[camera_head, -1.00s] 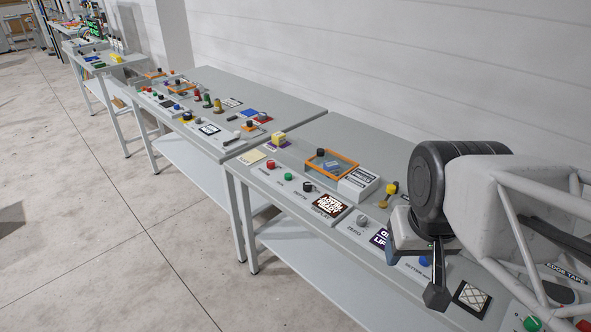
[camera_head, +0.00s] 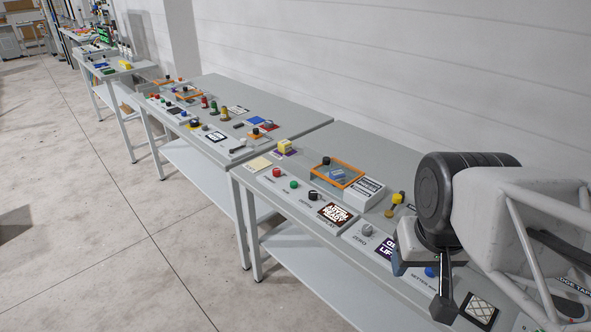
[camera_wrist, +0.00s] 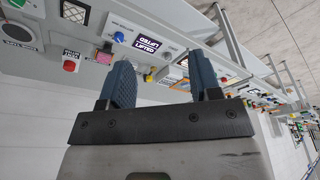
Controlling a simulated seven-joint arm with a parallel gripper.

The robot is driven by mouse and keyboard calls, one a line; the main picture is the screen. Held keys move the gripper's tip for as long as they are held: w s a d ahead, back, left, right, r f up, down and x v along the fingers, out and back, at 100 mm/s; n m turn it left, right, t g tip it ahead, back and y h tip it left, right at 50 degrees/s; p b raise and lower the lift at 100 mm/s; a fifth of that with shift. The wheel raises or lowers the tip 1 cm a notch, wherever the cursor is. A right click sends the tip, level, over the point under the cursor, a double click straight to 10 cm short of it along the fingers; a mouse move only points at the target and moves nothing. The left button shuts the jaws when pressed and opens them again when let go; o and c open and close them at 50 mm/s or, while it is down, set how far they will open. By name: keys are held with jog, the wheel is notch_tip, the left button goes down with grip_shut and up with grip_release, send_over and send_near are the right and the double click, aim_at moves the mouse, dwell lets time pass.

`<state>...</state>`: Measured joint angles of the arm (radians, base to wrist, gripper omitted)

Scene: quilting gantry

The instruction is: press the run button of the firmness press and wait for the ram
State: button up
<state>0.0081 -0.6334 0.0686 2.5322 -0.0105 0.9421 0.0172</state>
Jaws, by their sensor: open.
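On the near bench, a panel carries a red button (camera_head: 276,172), a green button (camera_head: 294,185) with a small label that seems to read RUN, a black knob (camera_head: 314,196) and a dark display (camera_head: 336,214) whose text seems to end in READY. Behind them is an orange-framed clear box (camera_head: 337,173) with a black knob on top. No part is clearly marked as the firmness press, and I cannot make out its ram. My gripper (camera_head: 424,283) is open and empty, right of these buttons and apart from them. In the wrist view its blue fingers (camera_wrist: 163,82) are spread.
A grey knob (camera_head: 367,230) and a purple display (camera_head: 388,250) sit right of the panel; the wrist view shows that display reading LIFTED (camera_wrist: 147,43). A yellow block (camera_head: 284,147) and a white labelled box (camera_head: 364,191) stand behind. More benches with controls extend to the left. The floor in front is clear.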

grip_shut()
dwell(1.5)
